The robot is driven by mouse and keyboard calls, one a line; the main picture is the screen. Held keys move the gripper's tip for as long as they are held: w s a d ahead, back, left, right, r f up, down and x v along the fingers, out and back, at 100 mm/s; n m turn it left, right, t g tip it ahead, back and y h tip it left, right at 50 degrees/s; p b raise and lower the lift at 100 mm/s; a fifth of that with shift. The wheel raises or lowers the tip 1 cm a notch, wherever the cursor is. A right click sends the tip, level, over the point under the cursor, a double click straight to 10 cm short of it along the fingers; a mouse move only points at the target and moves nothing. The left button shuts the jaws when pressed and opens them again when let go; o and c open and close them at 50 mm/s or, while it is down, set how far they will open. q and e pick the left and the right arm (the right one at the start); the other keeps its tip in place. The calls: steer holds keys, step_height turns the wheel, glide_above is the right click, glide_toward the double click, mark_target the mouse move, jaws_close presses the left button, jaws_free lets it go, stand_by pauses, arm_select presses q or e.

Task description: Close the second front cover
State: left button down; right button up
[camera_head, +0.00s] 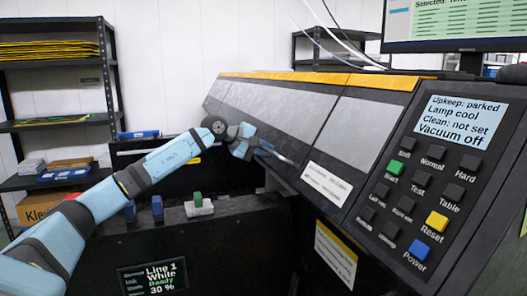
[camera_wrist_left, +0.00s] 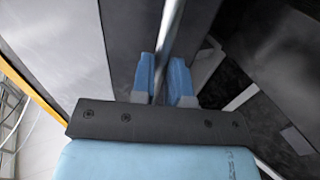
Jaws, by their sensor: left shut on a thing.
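The printer's front covers form a sloping row of dark panels with grey windows under a yellow top edge; a long cover (camera_head: 272,110) spans the middle. My left gripper (camera_head: 266,148) is at this cover's lower edge, beside a thin silver bar (camera_head: 284,159). In the left wrist view, the blue fingers of my left gripper (camera_wrist_left: 163,78) are shut on the silver bar (camera_wrist_left: 170,35), which runs up between them. The panel's far part and exact hinge position are hard to tell. My right gripper is out of view.
A control panel (camera_head: 432,185) with buttons and a screen stands at the right. A dark front ledge (camera_head: 240,208) carries small blue and green-topped items below my left arm. A shelf rack (camera_head: 50,124) stands at the left.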

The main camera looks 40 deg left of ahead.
arm_select(q)
steer(key=shift+d+f, duration=0.2)
steer(key=shift+f, duration=0.55)
steer(key=c, duration=1.1)
jaws_free()
steer(key=shift+w+a, duration=0.1)
steer(key=shift+w, duration=0.05)
steer(key=shift+r, duration=0.2)
steer(key=b+v, duration=0.1)
steer(key=v, duration=1.2)
steer(key=shift+s+a+r, duration=0.15)
steer(key=shift+s+r, duration=0.1)
steer(key=shift+s, duration=0.05)
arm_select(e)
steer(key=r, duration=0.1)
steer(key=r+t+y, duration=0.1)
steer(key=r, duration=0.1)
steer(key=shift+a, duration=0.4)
